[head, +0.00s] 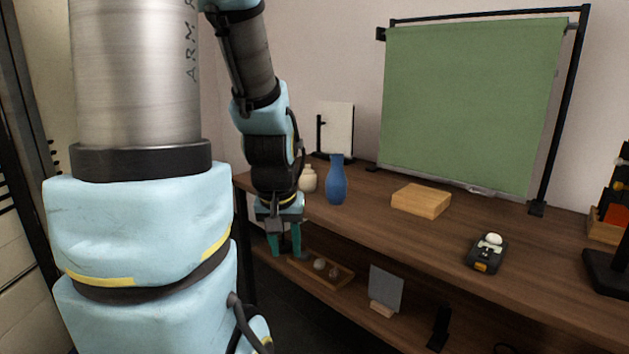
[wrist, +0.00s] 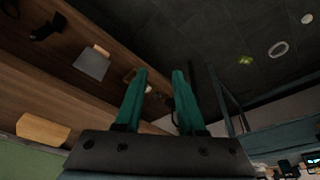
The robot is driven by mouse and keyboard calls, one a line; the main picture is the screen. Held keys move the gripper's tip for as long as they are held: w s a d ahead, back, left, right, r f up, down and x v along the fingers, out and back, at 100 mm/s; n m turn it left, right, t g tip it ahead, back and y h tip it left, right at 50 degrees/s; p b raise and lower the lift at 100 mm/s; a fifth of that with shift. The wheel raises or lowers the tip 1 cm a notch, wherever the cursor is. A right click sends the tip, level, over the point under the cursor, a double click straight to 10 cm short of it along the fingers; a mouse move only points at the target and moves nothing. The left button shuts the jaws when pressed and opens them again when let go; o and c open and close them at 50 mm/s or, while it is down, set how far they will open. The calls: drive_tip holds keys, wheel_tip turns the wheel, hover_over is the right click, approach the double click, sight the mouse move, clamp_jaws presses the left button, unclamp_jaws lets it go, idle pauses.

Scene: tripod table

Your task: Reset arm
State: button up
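My gripper (head: 289,241) hangs pointing down in front of the left end of the wooden table (head: 450,235). In the wrist view my gripper (wrist: 160,78) shows two teal fingers standing apart with a gap between them. Nothing is held between them. My arm comes down from the top of the head view and hides part of the table's left end.
On the tabletop stand a blue vase (head: 337,182), a cream vase (head: 308,179), a wooden block (head: 421,201), a dark handheld device (head: 487,253) and a green backdrop (head: 472,105). The lower shelf holds a tray (head: 335,279) and a grey panel (head: 386,288).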

drive_tip(key=s+a+f+g+b, duration=0.1)
drive_tip(key=s+f+g+b, duration=0.15)
drive_tip(key=f+b, duration=0.8)
wheel_tip(320, 180, up, 25)
drive_tip(key=p, duration=2.6)
drive_tip(key=shift+s+t, duration=0.3)
drive_tip(key=shift+t, duration=0.15)
